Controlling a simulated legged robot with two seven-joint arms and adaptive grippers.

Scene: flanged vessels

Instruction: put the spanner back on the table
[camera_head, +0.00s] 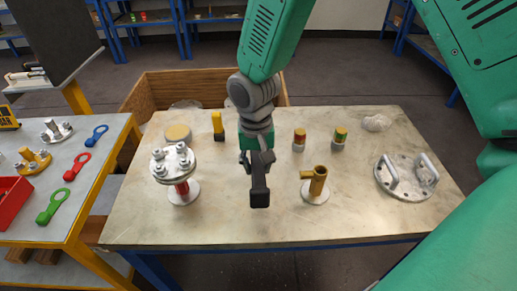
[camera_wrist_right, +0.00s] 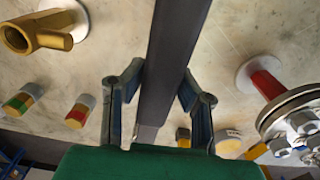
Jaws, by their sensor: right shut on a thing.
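The spanner (camera_head: 260,192) is a long dark grey bar in the head view, held above the middle of the pale table (camera_head: 230,225). My right gripper (camera_head: 257,158) is shut on it. In the right wrist view the spanner (camera_wrist_right: 170,55) runs up between the two fingers of the gripper (camera_wrist_right: 158,95). Its far end leaves that picture at the top, and I cannot see the jaw shape clearly. My left gripper is not in view.
A flanged vessel with bolts (camera_head: 174,162) stands left of the spanner, a brass pipe piece (camera_head: 318,183) right of it. A flange with two handles (camera_head: 405,176) lies at the right. A side table (camera_head: 75,210) holds coloured spanners. The front of the pale table is clear.

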